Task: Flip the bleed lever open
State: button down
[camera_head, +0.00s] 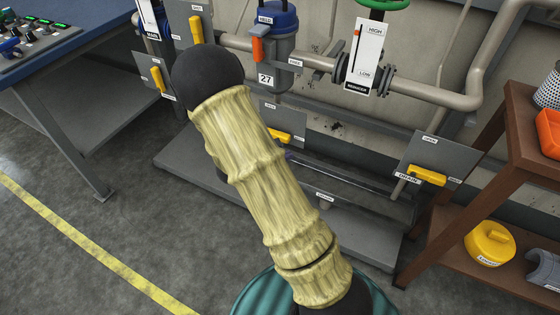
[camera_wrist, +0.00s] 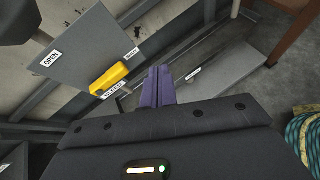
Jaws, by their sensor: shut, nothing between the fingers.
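A yellow lever (camera_wrist: 110,77) sits on a grey plate (camera_wrist: 85,45) in the wrist view. The plate has an OPEN label at one corner and another small label near the lever's tip. The black-on-white label below the lever is hard to read; it may be the bleed label. The lever points along the plate's lower right, away from OPEN. It also shows in the head view (camera_head: 283,136), partly behind my arm. My gripper's purple fingers (camera_wrist: 157,86) are shut and empty, just right of the lever with a small gap. My arm mostly hides them in the head view.
Another yellow lever (camera_head: 428,175) marked DRAIN is at right. An orange lever (camera_head: 257,50) is on the grey pot (camera_head: 278,75). Pipes (camera_head: 430,92) run along the wall. A brown shelf (camera_head: 505,140) stands right and a blue bench (camera_head: 75,62) left. Open floor lies at front left.

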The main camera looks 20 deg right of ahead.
jog(key=w+a+f+n+t+b, duration=0.3)
jog(key=w+f+n+t+b, duration=0.1)
jog(key=f, duration=0.7)
jog(key=w+n+b, duration=0.1)
jog(key=w+b, duration=0.1)
jog(key=shift+w+n+t+y, duration=0.3)
jog(key=shift+w+n+t, duration=0.1)
jog(key=shift+f+b, duration=0.15)
jog(key=shift+b, duration=0.15)
jog(key=b+x, duration=0.4)
jog(key=x, duration=0.6)
notch_tip(320, 180, up, 4)
jog(key=shift+b, duration=0.6)
